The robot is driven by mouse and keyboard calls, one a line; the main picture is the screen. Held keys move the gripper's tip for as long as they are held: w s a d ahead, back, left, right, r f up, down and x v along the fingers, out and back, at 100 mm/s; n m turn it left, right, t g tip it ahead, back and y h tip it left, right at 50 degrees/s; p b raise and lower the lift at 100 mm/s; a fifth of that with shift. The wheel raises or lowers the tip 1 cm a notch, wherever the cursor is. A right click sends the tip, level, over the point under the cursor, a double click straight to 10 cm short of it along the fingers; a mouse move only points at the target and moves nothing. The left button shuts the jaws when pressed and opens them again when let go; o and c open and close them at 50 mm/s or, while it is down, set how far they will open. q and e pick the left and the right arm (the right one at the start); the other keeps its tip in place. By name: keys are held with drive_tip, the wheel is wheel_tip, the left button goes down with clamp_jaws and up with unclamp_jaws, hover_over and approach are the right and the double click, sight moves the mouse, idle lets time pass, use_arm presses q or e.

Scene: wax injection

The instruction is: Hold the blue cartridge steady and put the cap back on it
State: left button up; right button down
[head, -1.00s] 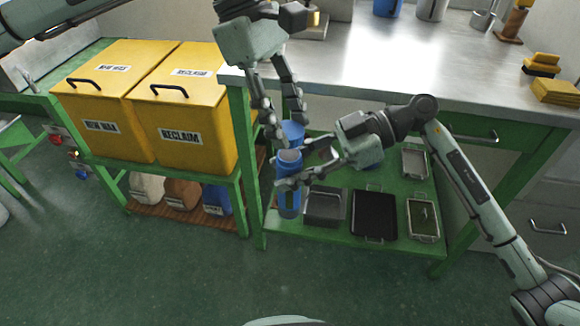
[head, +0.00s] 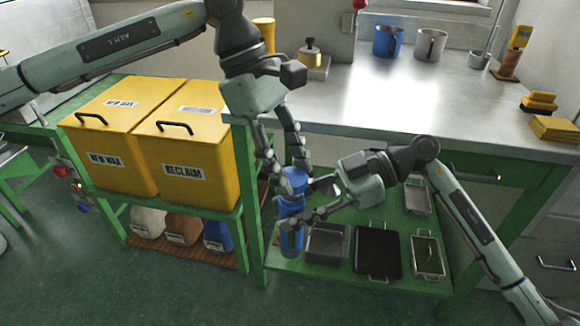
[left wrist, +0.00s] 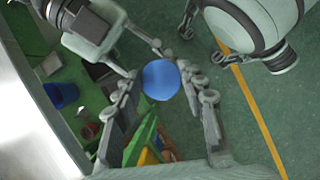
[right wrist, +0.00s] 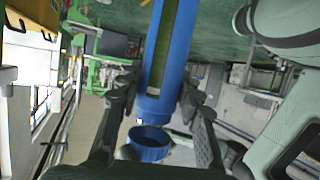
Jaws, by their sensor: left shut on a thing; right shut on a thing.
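The blue cartridge (head: 291,240) stands upright in the head view, and my right gripper (head: 305,213) is shut around its upper part from the right. The blue cap (head: 291,181) is held from above by my left gripper (head: 283,175), right over the cartridge's top. In the left wrist view the cap shows as a round blue disc (left wrist: 161,80) between my left fingers. The right wrist view shows the windowed cartridge (right wrist: 168,65). A blue ring shape (right wrist: 150,143) lies below its near end; I cannot tell whether it is the cap.
Yellow bins (head: 185,165) stand left of the grippers. The metal-topped bench (head: 400,95) is behind them. Its green lower shelf (head: 345,265) holds metal trays and a black tray (head: 378,251). Open floor lies in front.

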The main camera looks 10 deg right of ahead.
sight(297, 174)
use_arm(q)
drive_tip(key=shift+f, duration=0.9)
drive_tip(key=shift+f, duration=0.55)
drive_tip(key=m, duration=0.2)
drive_tip(key=m+g+y, duration=0.1)
drive_tip(key=m, duration=0.2)
drive_tip(key=shift+d+g+y, duration=0.2)
drive_tip(key=shift+g+y, duration=0.1)
drive_tip(key=m+y, duration=0.2)
drive_tip(key=m, duration=0.3)
drive_tip(key=shift+d+m, duration=0.1)
drive_tip(key=shift+m, duration=0.2)
drive_tip(key=m+y, duration=0.1)
drive_tip(key=m, duration=0.1)
drive_tip(key=shift+m, duration=0.3)
drive_tip(key=m+y, duration=0.1)
drive_tip(key=m, duration=0.1)
drive_tip(key=m+y, duration=0.1)
drive_tip(key=m, duration=0.2)
drive_tip(key=shift+t, duration=0.4)
drive_tip(key=m+t+y, duration=0.1)
drive_tip(key=m, duration=0.3)
drive_tip(key=shift+m, duration=0.3)
